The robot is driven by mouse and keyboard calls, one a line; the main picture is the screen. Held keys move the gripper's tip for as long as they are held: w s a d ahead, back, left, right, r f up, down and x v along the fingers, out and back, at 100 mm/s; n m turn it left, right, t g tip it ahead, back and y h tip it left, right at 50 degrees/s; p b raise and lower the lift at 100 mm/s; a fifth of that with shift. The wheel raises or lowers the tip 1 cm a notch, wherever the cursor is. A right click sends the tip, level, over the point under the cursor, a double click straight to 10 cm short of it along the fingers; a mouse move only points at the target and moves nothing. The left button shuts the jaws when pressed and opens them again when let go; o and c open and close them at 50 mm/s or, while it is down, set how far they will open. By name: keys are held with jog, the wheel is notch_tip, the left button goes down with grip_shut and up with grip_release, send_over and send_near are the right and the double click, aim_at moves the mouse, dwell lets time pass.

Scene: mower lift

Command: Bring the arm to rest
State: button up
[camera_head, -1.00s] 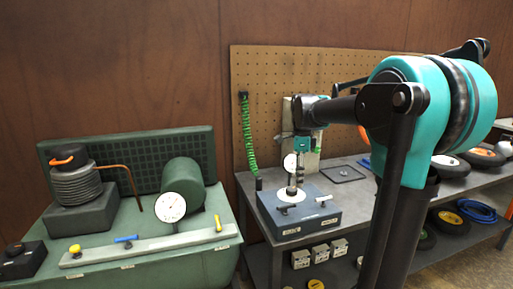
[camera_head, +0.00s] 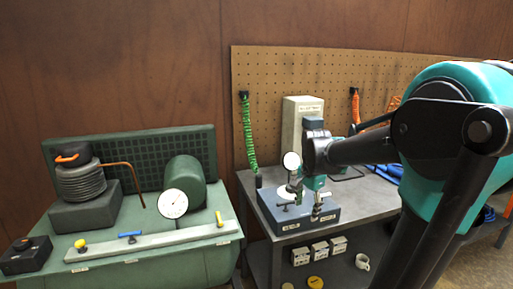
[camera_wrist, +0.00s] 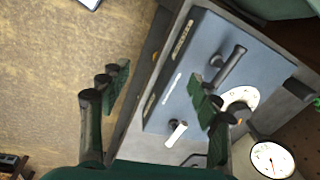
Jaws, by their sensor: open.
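My gripper (camera_wrist: 160,95) is open in the wrist view, its two dark green fingers apart with nothing between them. Below it in that view lie the bench edge and a blue-grey valve block (camera_wrist: 195,65) with a dark lever handle, a white-tipped handle and a round white dial. In the head view the same block (camera_head: 325,213) sits on the grey bench, with my gripper (camera_head: 314,190) over its right part. Whether my fingers touch the block cannot be told. My arm reaches in from the right and hides part of the bench.
A green compressor bench (camera_head: 195,262) with a white gauge (camera_head: 173,204) and coloured levers stands at left. A pegboard (camera_head: 270,70) with a green coiled hose (camera_head: 248,135) is behind. A beige box (camera_head: 293,125) stands behind the block.

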jog(key=s+d+f+n+t, duration=0.2)
jog(key=s+f+n, duration=1)
jog(key=s, duration=0.3)
jog(key=shift+f+t, duration=0.3)
jog(key=shift+f, duration=0.5)
